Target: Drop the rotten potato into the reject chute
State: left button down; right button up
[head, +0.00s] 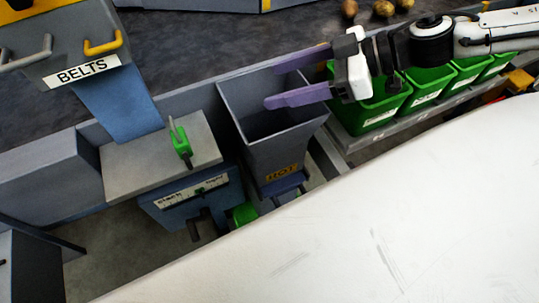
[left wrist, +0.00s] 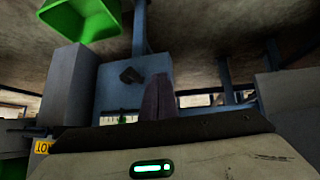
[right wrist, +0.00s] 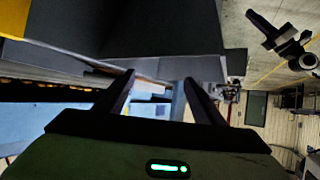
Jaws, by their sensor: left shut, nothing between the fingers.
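The reject chute (head: 247,112) is a grey, open-topped hopper with a small yellow label (head: 282,172) that seems to read ROT. My right gripper (head: 268,85) reaches in from the right with its purple fingers spread above the chute's mouth. Nothing is between those fingers, and they also show apart in the right wrist view (right wrist: 157,82). My left gripper (left wrist: 158,80) shows only in the left wrist view, its fingers together and empty. I cannot pick out the rotten potato in any view; the chute's inside is dark and partly behind the fingers.
Several green bins (head: 431,80) stand in a row right of the chute. A few potatoes (head: 384,8) lie on the dark belt at the top right. Left of the chute is a grey box (head: 135,165) with a green lever (head: 180,140). A BELTS panel (head: 75,65) stands upper left.

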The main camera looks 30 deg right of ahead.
jog(key=p+v, duration=0.6)
jog(key=v, duration=0.4)
dwell(0.6)
jog(key=shift+s+d, duration=0.1)
